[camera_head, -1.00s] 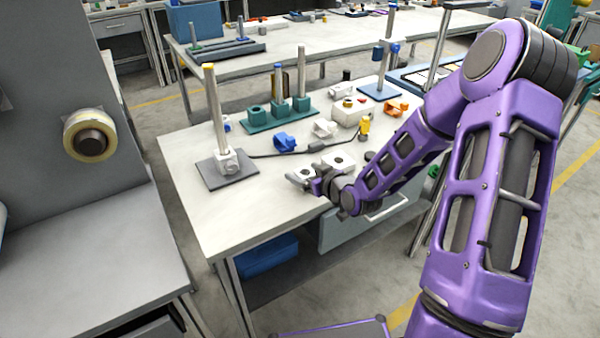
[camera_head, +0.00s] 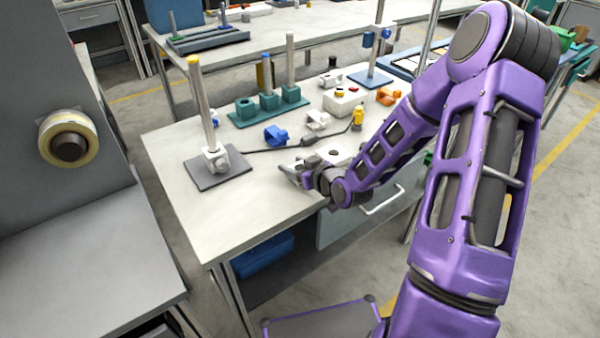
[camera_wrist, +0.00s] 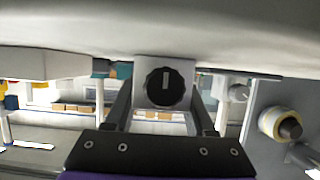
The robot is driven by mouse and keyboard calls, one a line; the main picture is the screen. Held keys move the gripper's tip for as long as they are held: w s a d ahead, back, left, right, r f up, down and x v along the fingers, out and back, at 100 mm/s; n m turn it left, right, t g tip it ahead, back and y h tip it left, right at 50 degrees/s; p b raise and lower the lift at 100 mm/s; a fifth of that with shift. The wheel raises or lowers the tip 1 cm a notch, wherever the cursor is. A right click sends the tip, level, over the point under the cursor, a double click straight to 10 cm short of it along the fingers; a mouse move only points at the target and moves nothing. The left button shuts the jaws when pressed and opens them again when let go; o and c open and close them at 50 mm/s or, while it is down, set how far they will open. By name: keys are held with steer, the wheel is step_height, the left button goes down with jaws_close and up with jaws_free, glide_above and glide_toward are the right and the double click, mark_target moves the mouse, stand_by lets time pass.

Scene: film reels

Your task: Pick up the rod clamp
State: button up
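A white block-shaped rod clamp with a round dark knob (camera_wrist: 165,86) is between the two fingers of my gripper (camera_wrist: 164,98) in the wrist view, close against the pale tabletop. The fingers run along both its sides; I cannot tell whether they press on it. In the head view my gripper (camera_head: 298,172) is low over the near part of the workbench, pointing left. The clamp between the fingers is too small and covered there to make out clearly.
A rod stand (camera_head: 218,168) with another white clamp stands left of my gripper on the workbench (camera_head: 215,220). A blue clamp (camera_head: 275,135), a white clamp (camera_head: 317,120) and an orange clamp (camera_head: 388,96) lie farther back. A dark cable (camera_head: 270,151) runs behind my gripper. The near left tabletop is clear.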

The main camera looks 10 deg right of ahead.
jaws_close()
steer(key=shift+r, duration=0.1)
